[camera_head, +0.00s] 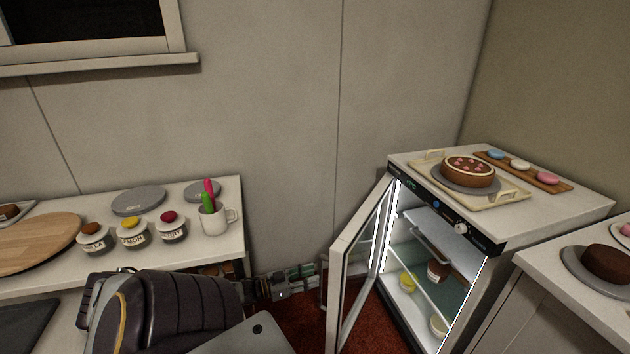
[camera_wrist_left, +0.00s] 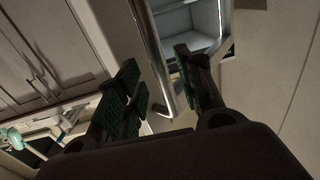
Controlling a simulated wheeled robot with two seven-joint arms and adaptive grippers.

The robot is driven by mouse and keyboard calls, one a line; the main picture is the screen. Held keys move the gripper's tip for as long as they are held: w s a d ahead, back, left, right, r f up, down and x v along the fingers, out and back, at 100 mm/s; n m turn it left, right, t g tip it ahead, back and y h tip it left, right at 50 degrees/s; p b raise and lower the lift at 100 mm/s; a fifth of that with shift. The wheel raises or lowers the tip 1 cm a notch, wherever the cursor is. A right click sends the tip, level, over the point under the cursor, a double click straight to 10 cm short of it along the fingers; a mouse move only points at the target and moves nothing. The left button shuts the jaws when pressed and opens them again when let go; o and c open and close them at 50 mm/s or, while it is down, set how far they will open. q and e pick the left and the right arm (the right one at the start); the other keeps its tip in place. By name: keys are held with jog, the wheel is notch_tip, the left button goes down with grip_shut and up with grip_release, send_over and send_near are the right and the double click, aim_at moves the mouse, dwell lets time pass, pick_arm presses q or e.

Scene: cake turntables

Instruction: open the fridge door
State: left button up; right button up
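The small fridge (camera_head: 490,245) stands at the right in the head view. Its glass door (camera_head: 350,262) is swung partly open to the left, and the lit shelves show behind it. My left gripper (camera_head: 312,278) is beside the door's outer face, at the upright handle (camera_head: 323,290). In the left wrist view the fingers of my left gripper (camera_wrist_left: 160,75) are apart, with the door's metal edge or handle (camera_wrist_left: 158,60) showing between them. I cannot tell whether a finger touches it. My right gripper is out of both views.
A tray (camera_head: 508,198) with a chocolate cake (camera_head: 467,172) sits on the fridge. A counter (camera_head: 590,290) with another cake stands close at right. At left is a counter (camera_head: 120,258) with several jars and a mug (camera_head: 214,219). Red floor (camera_head: 300,318) shows between.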

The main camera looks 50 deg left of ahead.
pick_arm(q)
jog(key=v, duration=0.8)
dwell(0.4)
